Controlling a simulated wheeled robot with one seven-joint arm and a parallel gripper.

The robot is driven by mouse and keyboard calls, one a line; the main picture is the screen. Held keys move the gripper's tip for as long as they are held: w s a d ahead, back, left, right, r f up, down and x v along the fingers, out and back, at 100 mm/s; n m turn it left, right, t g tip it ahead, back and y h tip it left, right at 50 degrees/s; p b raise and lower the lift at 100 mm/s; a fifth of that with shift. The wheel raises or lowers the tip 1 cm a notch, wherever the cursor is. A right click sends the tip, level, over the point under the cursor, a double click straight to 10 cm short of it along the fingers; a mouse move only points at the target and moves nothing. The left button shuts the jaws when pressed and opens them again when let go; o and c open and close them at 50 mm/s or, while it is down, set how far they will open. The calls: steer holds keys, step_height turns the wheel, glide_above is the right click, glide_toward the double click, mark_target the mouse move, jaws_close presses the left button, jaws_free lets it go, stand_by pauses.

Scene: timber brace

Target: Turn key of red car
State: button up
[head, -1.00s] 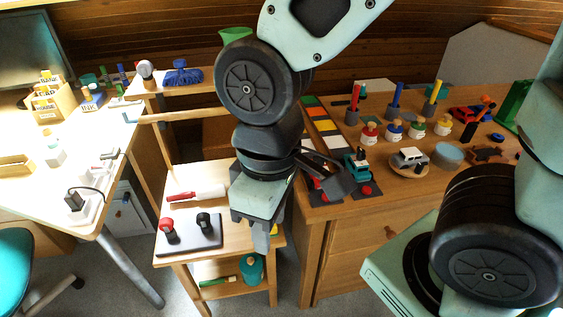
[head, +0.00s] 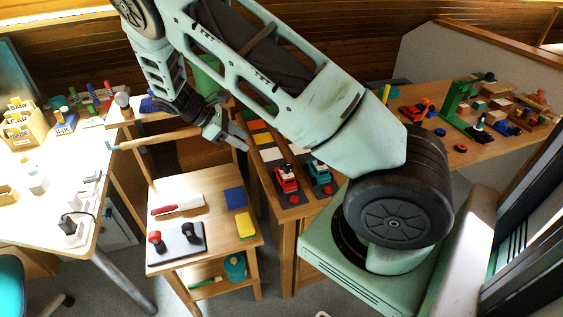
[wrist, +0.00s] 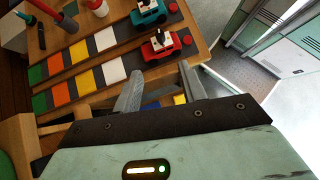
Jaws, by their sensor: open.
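The red car (head: 286,178) stands at the near end of a dark lane on the wooden desk, left of a teal car (head: 319,171). In the wrist view the red car (wrist: 166,48) is just beyond my fingertips, near the desk edge, with the teal car (wrist: 148,14) behind it. A white and dark part shows on top of the red car, but I cannot make out the key. My gripper (head: 232,135) is up behind the small wooden table, left of the lanes. In the wrist view my gripper (wrist: 157,80) is open and empty.
Colored tiles (wrist: 82,52) line the lanes, and a red disc (head: 294,199) lies before the red car. The small table (head: 208,190) holds a blue block (head: 234,197), a yellow block (head: 245,224) and a dark plate (head: 176,245). Another red vehicle (head: 414,111) stands farther right.

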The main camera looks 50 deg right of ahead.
mark_target(287, 168)
steer(key=p+x, duration=0.3)
steer(key=x, duration=1.4)
steer(key=shift+f+p, duration=0.1)
steer(key=shift+p, duration=0.3)
jaws_close()
